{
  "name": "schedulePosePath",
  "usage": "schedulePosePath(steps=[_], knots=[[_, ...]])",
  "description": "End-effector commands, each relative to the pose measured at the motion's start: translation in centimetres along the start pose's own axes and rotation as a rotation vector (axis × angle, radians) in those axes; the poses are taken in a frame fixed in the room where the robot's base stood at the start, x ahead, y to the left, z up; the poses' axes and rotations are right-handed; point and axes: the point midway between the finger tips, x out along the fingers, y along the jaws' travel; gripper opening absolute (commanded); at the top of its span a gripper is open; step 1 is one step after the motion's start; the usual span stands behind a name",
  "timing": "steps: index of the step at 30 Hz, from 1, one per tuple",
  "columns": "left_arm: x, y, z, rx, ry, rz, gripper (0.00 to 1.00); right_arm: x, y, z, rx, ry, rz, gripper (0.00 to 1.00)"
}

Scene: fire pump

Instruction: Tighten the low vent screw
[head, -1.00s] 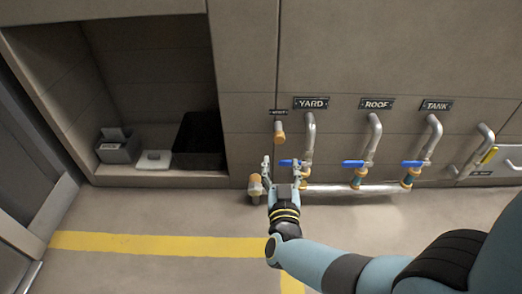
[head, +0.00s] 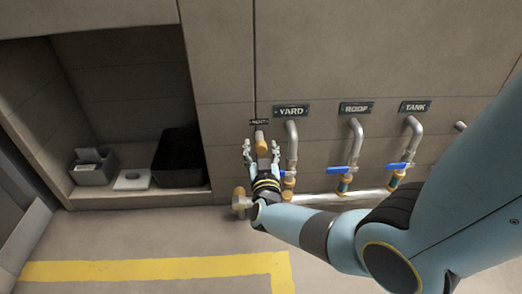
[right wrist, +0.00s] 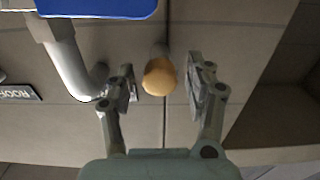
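A knob with an orange-brown end (head: 262,142) sticks out from the wall under a small label that I cannot read clearly. A second brass-ended fitting (head: 239,194) sits lower, by the left end of the floor-level pipe. I cannot tell from the labels which is the low vent screw. My right gripper (head: 261,150) is open at the upper knob, a finger to each side. In the right wrist view the round orange end (right wrist: 160,77) shows between the open fingers (right wrist: 162,85), with gaps on both sides. My left gripper is not in view.
Pipes with blue-handled valves stand to the right under the YARD (head: 291,111), ROOF (head: 356,107) and TANK (head: 414,106) labels. The YARD pipe (head: 292,140) is close beside my right gripper. An alcove at left holds a grey box (head: 93,172) and a black bin (head: 178,165).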

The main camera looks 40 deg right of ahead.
Motion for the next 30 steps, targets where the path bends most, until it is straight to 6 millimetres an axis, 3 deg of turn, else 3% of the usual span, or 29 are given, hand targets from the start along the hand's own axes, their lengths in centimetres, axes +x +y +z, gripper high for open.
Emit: schedulePosePath(steps=[2, 12, 22, 30], knots=[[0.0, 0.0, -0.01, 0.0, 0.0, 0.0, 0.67, -0.02, 0.0, 0.0, 0.0, 0.0, 0.0, 0.45], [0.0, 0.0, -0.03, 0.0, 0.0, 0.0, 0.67, -0.06, 0.0, 0.03, 0.0, 0.0, 0.0, 0.01], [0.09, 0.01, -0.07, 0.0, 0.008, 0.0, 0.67, -0.1, 0.0, 0.11, 0.045, -0.001, 0.0, 0.0], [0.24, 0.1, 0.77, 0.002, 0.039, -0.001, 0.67, -0.13, 0.01, 0.19, 0.215, -0.001, 0.0, 0.0]])
